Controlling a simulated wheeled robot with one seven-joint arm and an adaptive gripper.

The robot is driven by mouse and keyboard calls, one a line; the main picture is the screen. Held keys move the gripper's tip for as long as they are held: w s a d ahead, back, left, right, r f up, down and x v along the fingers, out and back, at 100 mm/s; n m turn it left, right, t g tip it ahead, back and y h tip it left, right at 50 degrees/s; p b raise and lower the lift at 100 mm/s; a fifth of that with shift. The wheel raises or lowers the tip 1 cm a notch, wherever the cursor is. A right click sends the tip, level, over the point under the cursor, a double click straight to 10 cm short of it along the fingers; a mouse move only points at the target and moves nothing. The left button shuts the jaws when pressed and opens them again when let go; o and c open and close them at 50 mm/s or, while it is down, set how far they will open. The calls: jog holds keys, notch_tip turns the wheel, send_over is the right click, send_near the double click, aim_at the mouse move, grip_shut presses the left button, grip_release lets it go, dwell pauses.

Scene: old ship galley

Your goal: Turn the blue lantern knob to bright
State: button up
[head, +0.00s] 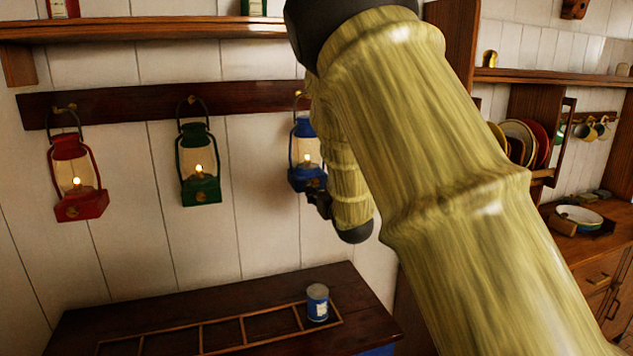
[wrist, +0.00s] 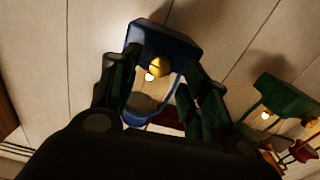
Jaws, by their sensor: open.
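The blue lantern (head: 299,178) hangs from a dark wall rail, partly hidden behind my arm in the head view. Its flame is lit. In the wrist view the blue lantern (wrist: 167,42) shows its base with a round brass knob (wrist: 160,67) on the front. My gripper (wrist: 158,75) is open, with one finger on each side of the knob. I cannot tell whether the fingers touch it. In the head view my gripper (head: 318,200) is at the lower right of the lantern, mostly hidden by my arm.
A green lantern (head: 201,188) and a red lantern (head: 80,205) hang to the left on the rail (head: 150,101). Below is a dark chest top (head: 240,297) with a divided wooden frame and a blue-and-white can (head: 317,302). A plate shelf and counter stand at right.

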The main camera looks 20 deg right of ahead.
aim_at(314, 182)
jog(key=shift+w+p, duration=0.35)
jog(key=shift+w, duration=1.1)
jog(key=shift+c, duration=0.3)
grip_shut()
